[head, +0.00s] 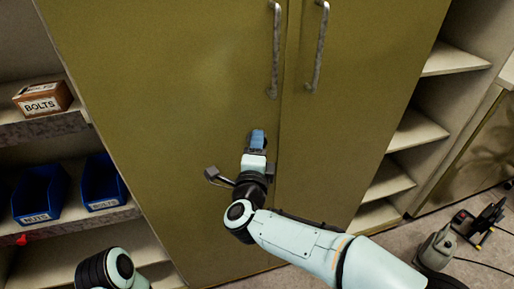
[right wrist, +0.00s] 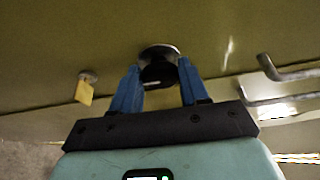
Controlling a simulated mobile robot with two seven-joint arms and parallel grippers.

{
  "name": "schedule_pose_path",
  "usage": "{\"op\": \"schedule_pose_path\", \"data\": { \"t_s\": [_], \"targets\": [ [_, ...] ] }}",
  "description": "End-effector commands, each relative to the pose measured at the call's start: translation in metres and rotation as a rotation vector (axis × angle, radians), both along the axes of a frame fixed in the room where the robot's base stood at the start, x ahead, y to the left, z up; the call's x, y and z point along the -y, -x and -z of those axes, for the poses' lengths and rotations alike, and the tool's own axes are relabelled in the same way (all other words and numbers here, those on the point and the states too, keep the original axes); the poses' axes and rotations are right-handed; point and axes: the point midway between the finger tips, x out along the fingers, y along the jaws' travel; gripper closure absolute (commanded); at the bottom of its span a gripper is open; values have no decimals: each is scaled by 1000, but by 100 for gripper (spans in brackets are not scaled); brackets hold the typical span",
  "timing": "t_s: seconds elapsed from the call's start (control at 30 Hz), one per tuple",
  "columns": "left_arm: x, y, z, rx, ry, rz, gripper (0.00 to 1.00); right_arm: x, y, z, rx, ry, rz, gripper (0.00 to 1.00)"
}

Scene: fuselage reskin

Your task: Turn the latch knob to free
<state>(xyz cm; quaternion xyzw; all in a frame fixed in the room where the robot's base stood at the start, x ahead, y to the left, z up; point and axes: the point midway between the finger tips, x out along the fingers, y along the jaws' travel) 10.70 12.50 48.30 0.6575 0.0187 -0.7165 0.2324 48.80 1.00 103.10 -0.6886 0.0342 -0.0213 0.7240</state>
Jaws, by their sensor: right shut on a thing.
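The latch knob (right wrist: 158,72) shows in the right wrist view as a dark round knob on a shiny metal base, fixed to the olive cabinet door (head: 190,130). My right gripper (right wrist: 158,78) has its blue fingers on either side of the knob and is shut on it. In the head view my right gripper (head: 257,138) is against the left door, close to the seam between the doors, and hides the knob. My left gripper is out of view; only part of that arm shows at the lower left.
Two metal handles (head: 275,50) stand out above my right gripper. A yellow tag (right wrist: 84,93) hangs beside the knob. Left shelves hold blue bins (head: 40,194) and a bolts box (head: 43,99). Right shelves (head: 410,130) are empty. Equipment (head: 438,247) stands on the floor at right.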

Motion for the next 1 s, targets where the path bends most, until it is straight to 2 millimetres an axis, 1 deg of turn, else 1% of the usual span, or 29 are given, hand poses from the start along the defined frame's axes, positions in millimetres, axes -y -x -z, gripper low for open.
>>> {"op": "schedule_pose_path", "data": {
  "t_s": [0.2, 0.7, 0.73, 0.77, 0.8, 1.0],
  "targets": [
    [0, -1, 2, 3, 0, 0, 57, 0, 0, 1, 18, 54, 1, 86],
    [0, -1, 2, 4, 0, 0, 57, 0, 0, 1, 22, 68, 1, 86],
    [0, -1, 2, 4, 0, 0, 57, 0, 0, 1, 22, 68, 1, 46],
    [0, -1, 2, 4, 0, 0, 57, 0, 0, 1, 22, 68, 1, 36],
    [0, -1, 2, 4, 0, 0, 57, 0, 0, 1, 22, 67, 1, 32],
    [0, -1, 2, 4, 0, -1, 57, 0, 0, 1, 21, 66, 1, 32]
  ]
}}
